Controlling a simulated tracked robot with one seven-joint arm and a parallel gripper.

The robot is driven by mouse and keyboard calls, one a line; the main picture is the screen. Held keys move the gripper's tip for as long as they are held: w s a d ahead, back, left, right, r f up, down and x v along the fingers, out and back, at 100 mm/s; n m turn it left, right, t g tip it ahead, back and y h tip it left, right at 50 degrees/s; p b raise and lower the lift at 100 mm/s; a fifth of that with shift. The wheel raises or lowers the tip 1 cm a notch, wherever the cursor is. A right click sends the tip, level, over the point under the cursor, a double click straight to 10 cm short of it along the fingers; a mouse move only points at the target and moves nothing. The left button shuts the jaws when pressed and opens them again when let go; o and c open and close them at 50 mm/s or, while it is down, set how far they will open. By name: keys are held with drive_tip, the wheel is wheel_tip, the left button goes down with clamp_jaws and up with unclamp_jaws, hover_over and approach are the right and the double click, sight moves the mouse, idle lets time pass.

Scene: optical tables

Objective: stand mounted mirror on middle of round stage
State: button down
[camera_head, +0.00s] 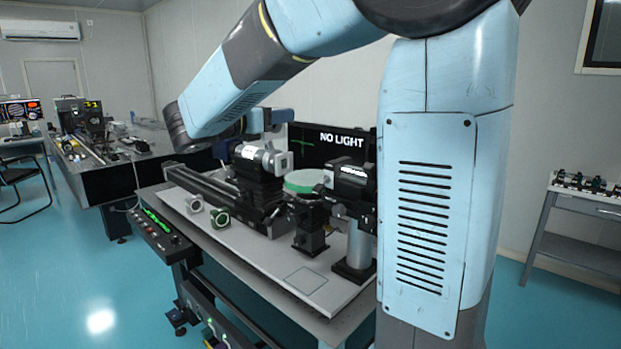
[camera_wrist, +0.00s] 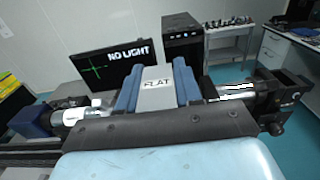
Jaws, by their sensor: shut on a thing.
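My gripper (camera_wrist: 157,88) shows in the wrist view with its two blue fingers shut on a grey block marked FLAT, which I take to be the mounted mirror (camera_wrist: 157,98). The mirror's glass face is not visible. The round stage (camera_head: 303,181), a disc with a pale top and green rim, sits among the bench optics in the head view. I cannot make out the stage in the wrist view, where the gripper covers the middle.
A black NO LIGHT screen (camera_head: 330,148) stands behind the stage. A white laser-like cylinder (camera_head: 264,158) is left of the stage, and a dark unit on a post (camera_head: 359,245) is right of it. Two small round mounts (camera_head: 218,218) stand near the front. The front right board (camera_head: 330,292) is clear.

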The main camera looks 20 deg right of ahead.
drive_tip(key=shift+d, duration=0.1)
drive_tip(key=w+d+f, duration=0.4)
drive_tip(key=d, duration=0.4)
hover_over(315, 175)
drive_tip(key=f, duration=0.5)
drive_tip(key=shift+s+a, duration=0.25)
drive_tip(key=shift+a, duration=0.1)
drive_tip(key=shift+d+f, duration=0.15)
drive_tip(key=shift+f, duration=0.05)
drive_tip(key=shift+w+d+f, duration=0.1)
drive_tip(key=shift+f, duration=0.8)
drive_tip(key=shift+w+d+f, duration=0.1)
drive_tip(key=shift+f, duration=0.8)
drive_tip(key=shift+f, duration=0.1)
drive_tip(key=c, duration=0.8)
unclamp_jaws()
drive_tip(key=shift+o, duration=0.2)
drive_tip(key=shift+a, duration=0.1)
